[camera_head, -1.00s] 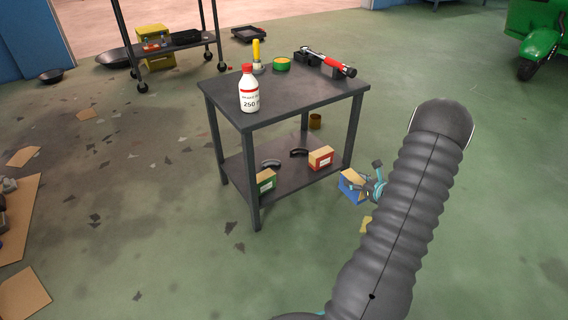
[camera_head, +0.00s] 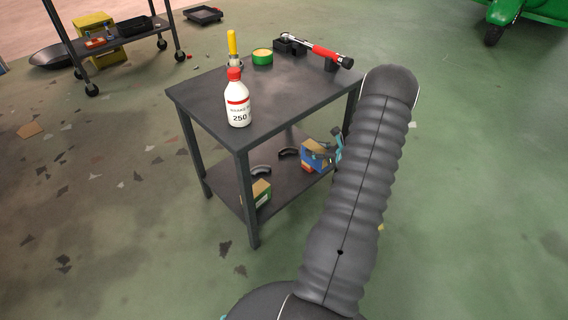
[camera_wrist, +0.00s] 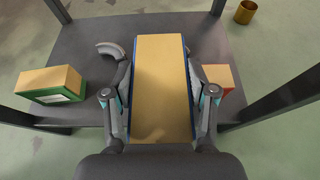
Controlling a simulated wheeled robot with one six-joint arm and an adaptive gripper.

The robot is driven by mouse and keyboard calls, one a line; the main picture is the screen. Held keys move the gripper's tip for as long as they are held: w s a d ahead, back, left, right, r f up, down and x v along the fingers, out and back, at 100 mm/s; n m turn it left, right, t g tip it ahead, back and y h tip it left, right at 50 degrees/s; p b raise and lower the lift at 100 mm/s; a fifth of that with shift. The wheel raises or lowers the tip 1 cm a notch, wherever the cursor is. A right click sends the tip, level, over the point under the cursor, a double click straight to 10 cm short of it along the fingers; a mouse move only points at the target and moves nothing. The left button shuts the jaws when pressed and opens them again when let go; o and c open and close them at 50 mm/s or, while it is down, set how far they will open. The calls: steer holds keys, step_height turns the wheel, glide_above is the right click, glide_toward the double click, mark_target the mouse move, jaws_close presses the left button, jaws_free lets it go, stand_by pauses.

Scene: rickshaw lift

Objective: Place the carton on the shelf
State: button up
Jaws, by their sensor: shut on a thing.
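The carton (camera_head: 316,152) is blue with a tan top. My gripper (camera_head: 337,146) is shut on it, seen partly behind my arm in the head view. In the wrist view the carton (camera_wrist: 162,85) sits between the two fingers (camera_wrist: 160,108), its tan face toward the camera. The carton is over the lower shelf (camera_head: 222,190) of the dark table, near its right side. The shelf also fills much of the wrist view (camera_wrist: 85,40). I cannot tell whether the carton touches the shelf.
On the shelf are a green box (camera_head: 257,193), a red box (camera_wrist: 220,76) right of the carton, and curved dark parts (camera_wrist: 112,50). The table top (camera_head: 190,92) holds a bottle (camera_head: 238,104) and tools. Table legs (camera_wrist: 280,100) stand close by. Open floor lies at right.

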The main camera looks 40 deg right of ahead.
mark_target(321, 166)
steer(key=shift+w+a+f+b, duration=0.1)
steer(key=shift+w+a+f, duration=0.65)
steer(key=shift+w+f, duration=0.85)
steer(key=shift+w+a+f+b, duration=0.15)
steer(key=shift+w+a+f, duration=0.6)
steer(key=shift+w+f, duration=0.75)
steer(key=shift+w+a+f+b, duration=0.1)
steer(key=shift+w+a+f, duration=0.65)
steer(key=shift+w+f, duration=0.85)
steer(key=shift+s+f, duration=0.25)
steer(key=shift+f, duration=0.2)
steer(key=o, duration=1.3)
steer(key=shift+c, duration=0.2)
steer(key=shift+r, duration=0.2)
steer(key=shift+s+r, duration=0.15)
steer(key=a+v, duration=0.1)
steer(key=v, duration=1)
steer(key=shift+s+d, duration=0.35)
steer(key=shift+d, duration=0.1)
